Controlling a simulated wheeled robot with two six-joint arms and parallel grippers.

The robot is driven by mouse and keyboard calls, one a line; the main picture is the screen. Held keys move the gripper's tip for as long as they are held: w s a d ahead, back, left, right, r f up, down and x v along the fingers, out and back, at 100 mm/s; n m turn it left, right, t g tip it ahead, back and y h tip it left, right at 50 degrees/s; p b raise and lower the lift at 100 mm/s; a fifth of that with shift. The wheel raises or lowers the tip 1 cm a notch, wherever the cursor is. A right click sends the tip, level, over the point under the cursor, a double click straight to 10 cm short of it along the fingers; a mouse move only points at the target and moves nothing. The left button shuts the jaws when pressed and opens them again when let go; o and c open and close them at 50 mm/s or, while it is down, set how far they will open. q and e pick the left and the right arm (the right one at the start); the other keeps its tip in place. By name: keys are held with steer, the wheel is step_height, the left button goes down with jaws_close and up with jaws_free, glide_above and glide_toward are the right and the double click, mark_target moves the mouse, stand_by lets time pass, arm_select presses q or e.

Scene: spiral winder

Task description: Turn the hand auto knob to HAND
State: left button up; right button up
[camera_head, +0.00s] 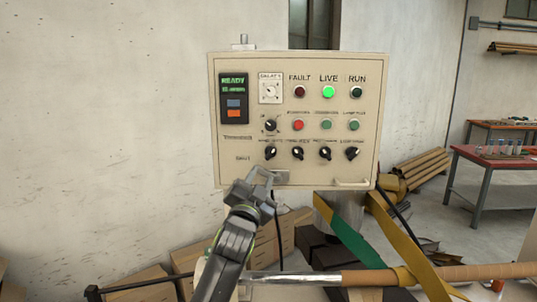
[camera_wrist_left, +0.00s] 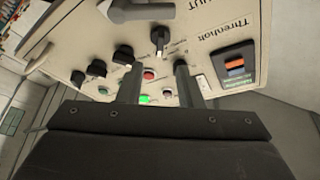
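The control panel (camera_head: 230,160) faces me with a row of black knobs along its lower part. The leftmost of these knobs (camera_head: 270,153) is just above my left gripper (camera_head: 262,182); it also shows in the left wrist view (camera_wrist_left: 160,40). Another black knob (camera_head: 271,125) sits above it, left of a red button (camera_head: 298,125). The small labels are unreadable, so I cannot tell which knob is HAND/AUTO. In the wrist view my left gripper (camera_wrist_left: 158,66) is open, its fingers apart with the lower-row knob showing between and beyond them. No contact shows. My right gripper is out of view.
A grey handle (camera_wrist_left: 140,10) sticks out from the panel near the lower-left knob. A digital display (camera_head: 233,85) is at the panel's upper left, and a green LIVE lamp (camera_head: 328,92) is lit. Cardboard boxes (camera_head: 190,258) and a horizontal tube (camera_head: 470,272) lie below.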

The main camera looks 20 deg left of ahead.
mark_target(270, 156)
arm_select(q)
steer(key=p+x, duration=0.2)
steer(key=x, duration=0.6)
steer(key=shift+w+r, duration=0.1)
steer(key=shift+w, duration=0.3)
jaws_close()
